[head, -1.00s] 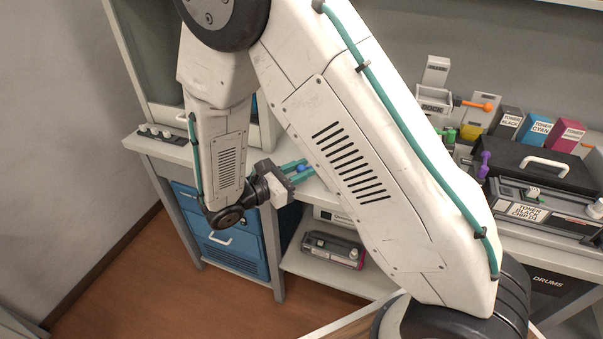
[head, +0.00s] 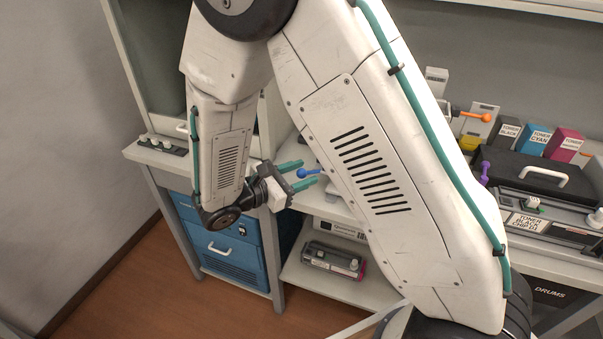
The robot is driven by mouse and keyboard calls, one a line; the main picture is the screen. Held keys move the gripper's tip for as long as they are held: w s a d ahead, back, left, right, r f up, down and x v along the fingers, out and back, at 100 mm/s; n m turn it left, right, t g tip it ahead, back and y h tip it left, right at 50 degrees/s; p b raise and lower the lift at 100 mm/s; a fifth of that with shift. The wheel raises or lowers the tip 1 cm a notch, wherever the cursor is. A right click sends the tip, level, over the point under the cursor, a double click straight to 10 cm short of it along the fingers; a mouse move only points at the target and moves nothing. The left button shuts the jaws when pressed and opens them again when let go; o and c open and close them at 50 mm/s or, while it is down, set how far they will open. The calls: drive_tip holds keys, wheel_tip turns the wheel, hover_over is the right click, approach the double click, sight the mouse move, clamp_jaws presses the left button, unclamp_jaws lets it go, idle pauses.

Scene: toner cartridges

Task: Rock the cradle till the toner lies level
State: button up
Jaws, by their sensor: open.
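My gripper (head: 307,172) is open, with its teal fingers spread apart. A blue ball knob (head: 302,174) on a thin stalk shows between the fingertips, with a gap to either finger. The stalk runs right behind my arm, so what it belongs to is mostly hidden. I cannot make out the cradle or the toner's level. One toner cartridge, grey with a magenta end (head: 333,260), lies on the lower shelf. Another cartridge, labelled TONER BLACK CHIP 01 (head: 533,220), lies on the right of the bench.
My arm covers the middle of the bench. At right stand toner boxes: black (head: 508,132), cyan (head: 536,138) and magenta (head: 564,145). A black case (head: 520,172) with a white handle sits in front. An orange-knobbed lever (head: 486,117) is behind.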

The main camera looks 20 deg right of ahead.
drive_tip(key=v, duration=0.7)
drive_tip(key=shift+a, duration=0.25)
drive_tip(key=shift+s, duration=0.1)
drive_tip(key=s+d+r+m+g+y, duration=0.1)
drive_tip(key=s+d+r+m+y, duration=0.4)
drive_tip(key=s, duration=0.6)
drive_tip(key=s+d+r+m+g+y, duration=0.1)
drive_tip(key=s+d+r+m+y, duration=0.5)
drive_tip(key=s+r+m+y, duration=0.4)
drive_tip(key=shift+s+r+m+y, duration=0.15)
drive_tip(key=shift+s+m+y, duration=0.5)
drive_tip(key=shift+m, duration=0.95)
drive_tip(key=shift+w, duration=0.1)
idle(0.7)
